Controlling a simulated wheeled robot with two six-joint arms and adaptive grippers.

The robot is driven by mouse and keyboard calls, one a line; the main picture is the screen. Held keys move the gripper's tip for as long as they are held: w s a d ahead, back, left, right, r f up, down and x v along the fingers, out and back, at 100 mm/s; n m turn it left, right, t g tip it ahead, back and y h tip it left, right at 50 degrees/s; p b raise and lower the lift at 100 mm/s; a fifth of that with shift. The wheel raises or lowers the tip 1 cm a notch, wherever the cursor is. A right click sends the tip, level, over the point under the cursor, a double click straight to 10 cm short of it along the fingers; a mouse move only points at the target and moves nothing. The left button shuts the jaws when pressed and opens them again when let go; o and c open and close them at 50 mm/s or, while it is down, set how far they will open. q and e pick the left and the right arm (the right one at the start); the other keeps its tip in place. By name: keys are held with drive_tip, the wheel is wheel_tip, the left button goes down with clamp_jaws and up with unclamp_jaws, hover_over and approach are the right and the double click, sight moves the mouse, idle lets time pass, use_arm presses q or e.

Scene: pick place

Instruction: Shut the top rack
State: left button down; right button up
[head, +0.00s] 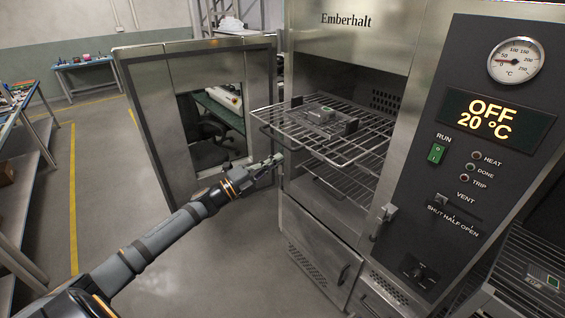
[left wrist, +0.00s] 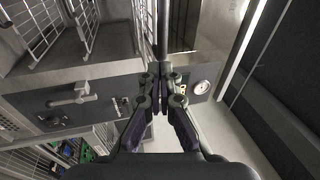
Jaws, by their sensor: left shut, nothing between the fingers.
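The top rack (head: 340,155) is a wire shelf sticking out of the open oven chamber, its front bar toward the left. A flat grey device with dark end blocks (head: 322,114) lies on it. A second wire rack (head: 345,187) shows just below, partly hidden. My left gripper (head: 277,158) is shut and empty, just below and in front of the top rack's front edge; I cannot tell whether it touches. The closed fingers also show in the left wrist view (left wrist: 160,76), with wire racks (left wrist: 95,25) at upper left. My right gripper is not in view.
The oven door (head: 150,110) stands open at left, with a window. The control panel (head: 480,130) reads OFF, 20 °C. A lower cabinet door (head: 318,250) is closed. Another wire rack unit (head: 520,265) stands at lower right.

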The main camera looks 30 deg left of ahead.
use_arm(q)
drive_tip(key=shift+w+d+r, duration=0.2)
drive_tip(key=shift+w+r, duration=0.1)
drive_tip(key=shift+w, duration=0.15)
drive_tip(key=shift+w+d+r+p, duration=0.15)
drive_tip(key=shift+w+r+p, duration=0.1)
drive_tip(key=shift+p, duration=0.15)
drive_tip(key=shift+w+d, duration=0.35)
drive_tip(key=shift+w+f, duration=0.1)
